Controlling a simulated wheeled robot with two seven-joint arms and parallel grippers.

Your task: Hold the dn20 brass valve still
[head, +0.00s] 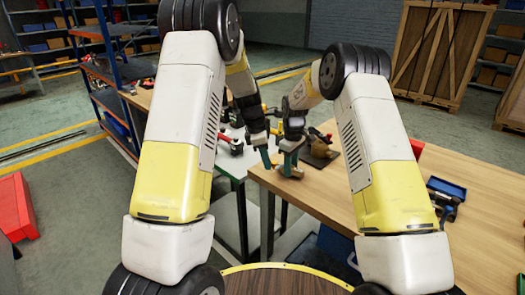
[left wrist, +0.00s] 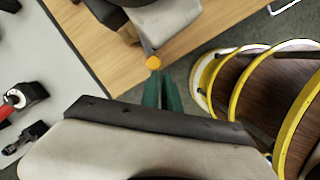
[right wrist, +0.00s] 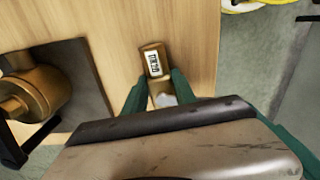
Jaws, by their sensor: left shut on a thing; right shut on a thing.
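The brass valve (right wrist: 152,60) shows in the right wrist view, with a white label that appears to read DN20. My right gripper (right wrist: 158,88) is shut on it, a green finger on each side. In the head view the valve (head: 291,173) is small below my right gripper (head: 290,162), at the near left corner of the wooden table. My left gripper (head: 266,160) is just left of it. In the left wrist view its green fingers (left wrist: 165,88) are close together on a small orange-yellow piece (left wrist: 154,63). Whether this piece belongs to the valve is unclear.
A larger brass fitting (right wrist: 35,92) sits on a dark plate (right wrist: 78,75) beside the valve.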

